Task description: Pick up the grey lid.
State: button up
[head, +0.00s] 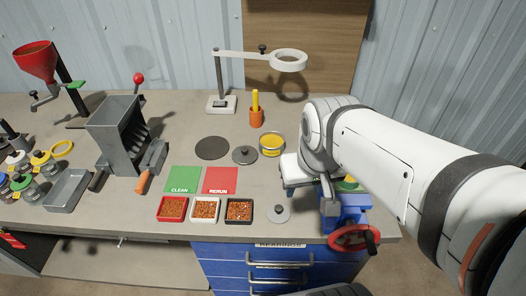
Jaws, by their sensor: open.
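A round dark grey lid with a small knob (244,156) lies on the bench between a flat dark disc and a yellow-rimmed tin. A second, lighter grey round lid with a knob (278,213) lies near the front edge, right of the small trays. Which of them is the task's grey lid I cannot tell. My gripper (289,189) is open, above the bench right of the red card and behind the lighter lid in the picture, apart from both lids. My arm hides part of it, and its fingertips show only small.
The yellow-rimmed tin (271,145) stands close to the dark lid. A blue vise (345,212) with a red handwheel is right of the lighter lid. Three small trays (206,208) line the front, with green and red cards (220,180) behind. A ring-lamp stand (220,85) rises at the back.

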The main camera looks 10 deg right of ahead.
aim_at(277, 213)
jog(key=k, duration=1)
jog(key=z, duration=0.55)
jog(key=i, duration=0.7)
jog(key=u, duration=0.15)
